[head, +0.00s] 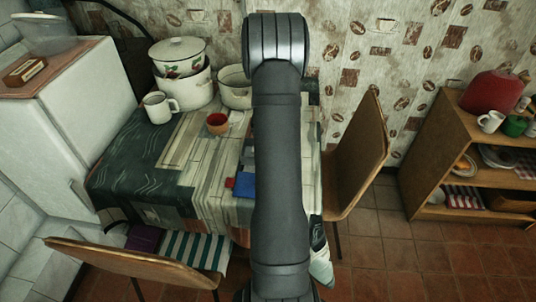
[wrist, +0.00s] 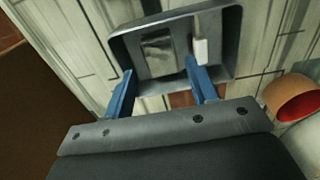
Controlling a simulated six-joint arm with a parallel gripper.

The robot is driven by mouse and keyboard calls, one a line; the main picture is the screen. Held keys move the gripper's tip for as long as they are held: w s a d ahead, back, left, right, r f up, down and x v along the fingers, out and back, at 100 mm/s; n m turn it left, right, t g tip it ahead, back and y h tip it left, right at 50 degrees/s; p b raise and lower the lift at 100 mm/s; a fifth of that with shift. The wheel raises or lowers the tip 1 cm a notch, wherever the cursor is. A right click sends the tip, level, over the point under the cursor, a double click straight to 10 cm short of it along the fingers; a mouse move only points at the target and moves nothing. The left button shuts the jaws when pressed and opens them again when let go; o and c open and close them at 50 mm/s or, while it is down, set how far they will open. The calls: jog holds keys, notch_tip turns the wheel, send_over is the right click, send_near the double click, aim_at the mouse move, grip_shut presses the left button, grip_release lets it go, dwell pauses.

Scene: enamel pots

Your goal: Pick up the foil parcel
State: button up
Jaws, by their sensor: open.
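A small shiny silver piece that looks like the foil parcel (wrist: 157,50) lies in a dark grey tray (wrist: 226,20) in the wrist view. A narrow pale object (wrist: 201,42) lies in the same tray, to the right of the parcel. My gripper (wrist: 160,66) is open and empty. Its two blue fingers are spread either side of the parcel's near end, apart from it in the picture; their height above the tray is unclear.
A red bowl (head: 217,125) stands on the patterned tablecloth (head: 140,170). A white mug (head: 158,107), a stacked enamel pot (head: 185,90) and a wide white pot (head: 234,90) stand at the back. A blue item (head: 243,186) lies near the front edge. Chairs flank the table.

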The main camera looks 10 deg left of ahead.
notch_tip(320, 180, down, 5)
jog(key=shift+s, duration=0.15)
jog(key=c, duration=0.8)
jog(key=shift+r, duration=0.1)
